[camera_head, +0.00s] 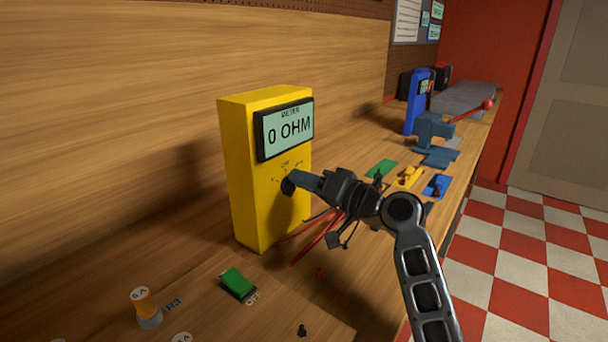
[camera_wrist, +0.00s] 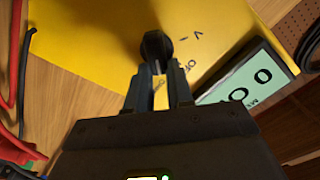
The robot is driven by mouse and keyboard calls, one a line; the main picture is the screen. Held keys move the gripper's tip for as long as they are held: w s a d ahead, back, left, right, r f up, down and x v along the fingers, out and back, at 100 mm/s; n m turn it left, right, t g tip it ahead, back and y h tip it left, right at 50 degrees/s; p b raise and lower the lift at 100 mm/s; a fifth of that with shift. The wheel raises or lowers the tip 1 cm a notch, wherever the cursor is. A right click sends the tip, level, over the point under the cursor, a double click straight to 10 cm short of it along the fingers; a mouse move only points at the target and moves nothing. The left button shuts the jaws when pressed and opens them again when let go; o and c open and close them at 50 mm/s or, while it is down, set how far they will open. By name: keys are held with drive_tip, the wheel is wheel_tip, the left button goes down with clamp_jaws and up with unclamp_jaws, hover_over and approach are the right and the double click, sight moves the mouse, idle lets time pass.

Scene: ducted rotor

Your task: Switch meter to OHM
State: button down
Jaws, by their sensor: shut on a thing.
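The yellow meter (camera_head: 257,180) stands upright on the wooden bench. Its screen (camera_head: 286,130) reads "0 OHM". My gripper (camera_head: 291,184) is at the meter's front, below the screen, shut on the dark selector knob (camera_wrist: 155,46). In the head view the fingers hide most of the knob. In the wrist view the two fingers reach to the knob, with the yellow face (camera_wrist: 100,35) behind it. "OFF" and "V" marks show beside the knob; another mark is partly hidden between the fingers.
A green switch (camera_head: 238,282) marked "OFF" and an orange-topped part (camera_head: 146,305) labelled R3 are in front of the meter. Red and black leads (camera_head: 318,240) lie near my gripper. A blue device (camera_head: 417,103) and a vise (camera_head: 433,132) stand farther right.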

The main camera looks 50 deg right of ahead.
drive_tip(key=shift+d+f+m+p, duration=0.1)
drive_tip(key=shift+m+p, duration=0.25)
drive_tip(key=shift+m, duration=0.45)
drive_tip(key=c, duration=1)
unclamp_jaws()
drive_tip(key=s+b, duration=0.1)
drive_tip(key=s, duration=0.7)
drive_tip(key=shift+d, duration=0.15)
drive_tip(key=shift+f, duration=0.1)
